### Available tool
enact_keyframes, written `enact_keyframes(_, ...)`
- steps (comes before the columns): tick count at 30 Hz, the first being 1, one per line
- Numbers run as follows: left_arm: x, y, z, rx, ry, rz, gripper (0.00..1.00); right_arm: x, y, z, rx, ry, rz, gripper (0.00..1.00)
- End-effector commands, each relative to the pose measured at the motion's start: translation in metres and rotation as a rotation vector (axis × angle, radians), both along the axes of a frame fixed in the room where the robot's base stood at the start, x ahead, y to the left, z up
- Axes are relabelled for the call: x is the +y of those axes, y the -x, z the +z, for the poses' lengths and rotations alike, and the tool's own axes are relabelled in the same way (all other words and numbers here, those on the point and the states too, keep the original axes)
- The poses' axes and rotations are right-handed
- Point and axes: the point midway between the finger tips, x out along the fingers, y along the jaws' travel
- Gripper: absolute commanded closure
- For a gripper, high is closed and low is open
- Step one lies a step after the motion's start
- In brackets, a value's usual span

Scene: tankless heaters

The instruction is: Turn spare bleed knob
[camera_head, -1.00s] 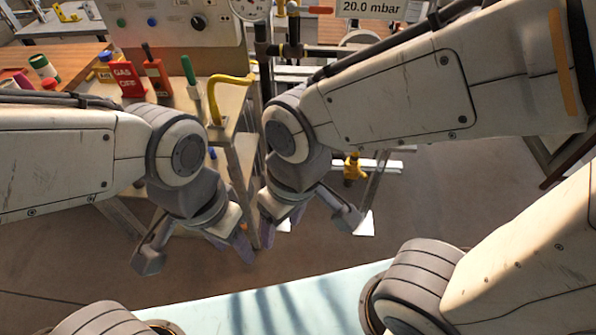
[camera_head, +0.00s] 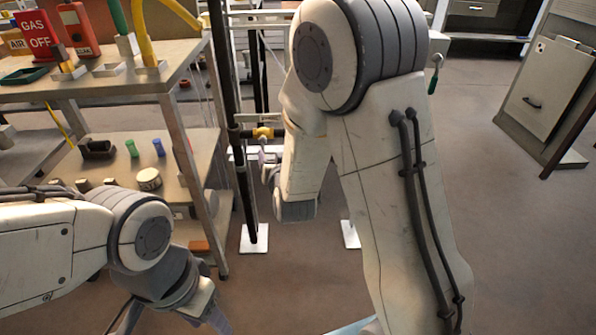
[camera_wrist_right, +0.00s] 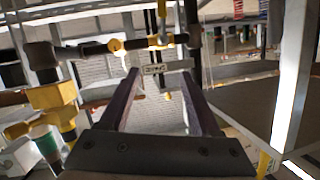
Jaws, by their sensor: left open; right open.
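My right gripper (camera_wrist_right: 161,74) is open in the right wrist view, its two dark fingers pointing at pipework. A small pale label plate (camera_wrist_right: 153,69) shows between the fingertips. Behind it is a dark pipe with a yellow fitting (camera_wrist_right: 158,41) and a round yellow part (camera_wrist_right: 116,46); I cannot tell which part is the spare bleed knob. In the head view the right forearm hides most of the right gripper, near a yellow fitting (camera_head: 263,133) on the pipe stand. My left gripper (camera_head: 218,321) is at the bottom edge, partly cut off, away from the pipework.
A two-level workbench (camera_head: 170,75) with a red gas sign (camera_head: 34,32) stands at the left. Larger yellow valves (camera_wrist_right: 55,96) are left of the right gripper. Floor at the right is clear before a cabinet (camera_head: 545,90).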

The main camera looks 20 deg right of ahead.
Motion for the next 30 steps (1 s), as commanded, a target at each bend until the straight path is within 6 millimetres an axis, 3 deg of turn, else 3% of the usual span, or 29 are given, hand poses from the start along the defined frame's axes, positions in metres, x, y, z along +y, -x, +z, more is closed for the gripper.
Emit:
enact_keyframes(1,0.000,0.000,-0.035,0.000,0.000,0.000,0.50,-0.016,-0.004,-0.035,-0.047,0.008,-0.042,0.36)
enact_keyframes(7,0.000,0.000,-0.075,0.000,0.000,0.000,0.50,-0.056,-0.009,-0.061,-0.213,0.045,-0.149,0.36)
enact_keyframes(16,0.000,0.000,-0.087,-0.001,0.001,0.000,0.50,-0.074,-0.019,-0.063,-0.285,0.063,-0.188,0.36)
enact_keyframes(30,0.000,0.000,-0.110,0.000,0.000,0.000,0.50,-0.095,-0.096,-0.063,-0.282,0.063,-0.185,0.36)
